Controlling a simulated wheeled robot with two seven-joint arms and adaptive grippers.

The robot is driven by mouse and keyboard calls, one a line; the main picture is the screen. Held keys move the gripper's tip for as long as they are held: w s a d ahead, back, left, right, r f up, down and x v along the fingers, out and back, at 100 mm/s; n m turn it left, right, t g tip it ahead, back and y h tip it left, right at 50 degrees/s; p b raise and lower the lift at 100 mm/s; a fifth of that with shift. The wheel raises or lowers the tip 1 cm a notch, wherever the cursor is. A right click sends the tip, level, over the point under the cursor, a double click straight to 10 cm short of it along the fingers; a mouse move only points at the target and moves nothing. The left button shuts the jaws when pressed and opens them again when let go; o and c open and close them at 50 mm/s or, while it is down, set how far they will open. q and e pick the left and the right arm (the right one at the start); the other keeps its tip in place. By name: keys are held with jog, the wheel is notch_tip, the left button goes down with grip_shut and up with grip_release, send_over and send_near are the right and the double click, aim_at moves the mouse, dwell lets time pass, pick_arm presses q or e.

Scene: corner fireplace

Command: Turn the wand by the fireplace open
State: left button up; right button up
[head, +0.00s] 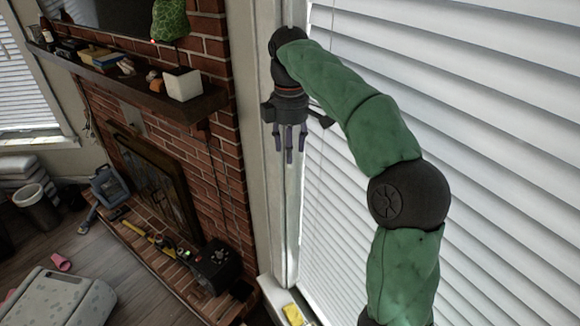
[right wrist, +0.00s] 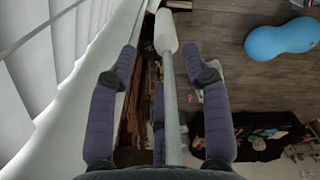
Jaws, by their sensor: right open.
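The wand (right wrist: 168,85) shows in the right wrist view as a thin pale rod with a thicker white end (right wrist: 165,32). It runs up the picture between the spread fingers of my right gripper (right wrist: 163,55), with gaps to the left and right fingers. Whether the third finger touches it I cannot tell. In the head view my right gripper (head: 289,148) points down, open, in front of the window frame beside the brick fireplace (head: 217,150). I cannot clearly make out the wand there. My left gripper is not in view.
White blinds (head: 480,110) fill the right of the head view, close behind my right arm. A mantel (head: 190,106) with small objects juts out left of the gripper. A black box (head: 217,265) sits on the hearth. A blue rounded object (right wrist: 282,40) lies on the floor.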

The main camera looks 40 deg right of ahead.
aim_at(290, 181)
jog(key=shift+s+a+f, duration=0.6)
jog(key=shift+s+f, duration=0.15)
jog(key=shift+f, duration=0.05)
jog(key=f, duration=0.7)
jog(key=shift+w+d, duration=0.3)
jog(key=shift+w, duration=0.05)
jog(key=shift+s+a+f, duration=0.1)
jog(key=shift+f, duration=0.55)
jog(key=shift+w+f, duration=0.2)
jog(key=shift+f, duration=0.05)
jog(key=shift+s+r, duration=0.1)
jog(key=c, duration=0.4)
grip_shut()
